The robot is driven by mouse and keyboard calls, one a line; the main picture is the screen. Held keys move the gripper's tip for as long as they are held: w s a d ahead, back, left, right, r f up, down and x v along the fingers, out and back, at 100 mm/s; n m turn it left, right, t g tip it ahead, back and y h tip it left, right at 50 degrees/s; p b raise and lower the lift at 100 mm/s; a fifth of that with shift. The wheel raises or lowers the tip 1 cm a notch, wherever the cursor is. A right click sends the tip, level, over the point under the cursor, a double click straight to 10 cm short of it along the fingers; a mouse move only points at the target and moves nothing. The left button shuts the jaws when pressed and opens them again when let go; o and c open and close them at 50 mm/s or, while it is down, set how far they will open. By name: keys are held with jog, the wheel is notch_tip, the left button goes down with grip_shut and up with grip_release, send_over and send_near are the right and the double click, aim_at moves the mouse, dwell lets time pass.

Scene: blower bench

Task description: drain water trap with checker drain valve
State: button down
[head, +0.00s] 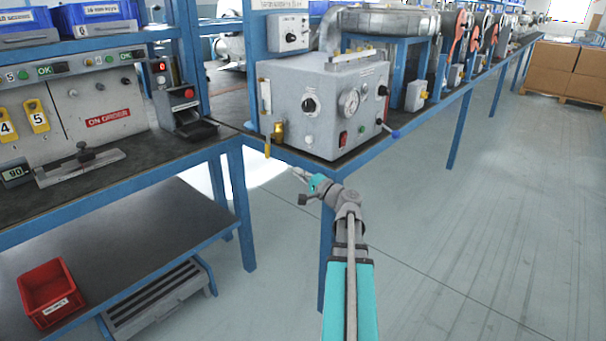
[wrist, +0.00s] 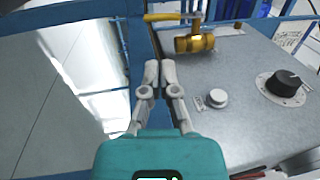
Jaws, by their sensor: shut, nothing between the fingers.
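The checker (head: 325,105) is a grey box with a gauge and knobs, standing on the bench corner. Its brass drain valve (head: 278,132) is at the lower left of the front, with a yellow lever (head: 267,146) hanging down beside it. A clear upright tube (head: 265,97), possibly the water trap, is above the valve. In the wrist view the brass valve (wrist: 194,43) and yellow lever (wrist: 166,17) are just beyond my fingertips. My gripper (head: 298,172) is shut and empty, in front of the bench edge and below the valve. It appears apart from the lever (wrist: 160,68).
A black knob (wrist: 283,82) and a white round button (wrist: 217,97) are on the panel right of my fingers. The blue bench frame (head: 240,190) runs close by. A blue-tipped lever (head: 394,133) sticks out at right. The floor in front is clear.

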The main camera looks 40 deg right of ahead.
aim_at(269, 153)
jog(key=p+x, duration=0.1)
jog(key=x, duration=1)
jog(key=shift+w+p, duration=0.15)
jog(key=shift+p, duration=0.25)
jog(key=shift+d+f, duration=0.1)
jog(key=shift+d, duration=0.1)
jog(key=shift+b, duration=0.4)
